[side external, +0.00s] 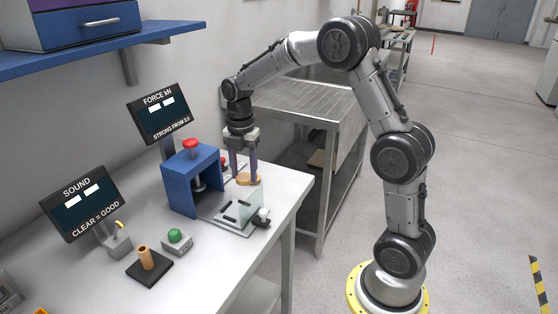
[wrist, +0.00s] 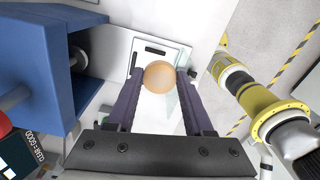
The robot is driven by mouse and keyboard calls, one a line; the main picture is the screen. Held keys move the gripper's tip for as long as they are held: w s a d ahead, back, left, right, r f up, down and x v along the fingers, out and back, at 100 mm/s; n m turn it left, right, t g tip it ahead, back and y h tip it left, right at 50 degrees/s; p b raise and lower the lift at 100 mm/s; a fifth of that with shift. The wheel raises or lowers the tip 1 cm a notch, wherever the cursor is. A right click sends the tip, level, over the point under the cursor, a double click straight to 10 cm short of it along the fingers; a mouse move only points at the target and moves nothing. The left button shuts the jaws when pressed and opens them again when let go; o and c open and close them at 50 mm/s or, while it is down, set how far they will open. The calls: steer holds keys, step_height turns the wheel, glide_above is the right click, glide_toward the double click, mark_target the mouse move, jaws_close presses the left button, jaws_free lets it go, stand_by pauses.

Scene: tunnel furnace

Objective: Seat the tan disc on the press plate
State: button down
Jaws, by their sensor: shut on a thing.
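The tan disc (side external: 247,179) is between the fingertips of my gripper (side external: 244,176), held above the right part of the press area. In the wrist view the round tan disc (wrist: 159,76) sits between the two dark purple fingers of my gripper (wrist: 158,78), which are shut on it. The pale press plate (side external: 228,222) lies on the table in front of the blue press (side external: 190,180), with dark slots on it. A clear upright guard (side external: 246,205) stands along it. In the wrist view the plate (wrist: 145,60) shows below and beyond the disc, partly hidden by it.
The blue press (wrist: 40,65) stands left of my fingers in the wrist view. A force display (side external: 160,114) and a sound display (side external: 84,203) stand behind. A green button box (side external: 177,240) and a tan cylinder on a black base (side external: 147,260) are nearer. The front table top is partly clear.

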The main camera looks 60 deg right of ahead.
steer(key=shift+n, duration=0.5)
steer(key=a+f, duration=0.1)
steer(key=w+a+f, duration=0.1)
steer(key=a, duration=0.1)
steer(key=shift+f, duration=1.7)
steer(key=shift+f, duration=0.2)
steer(key=shift+f, duration=1.05)
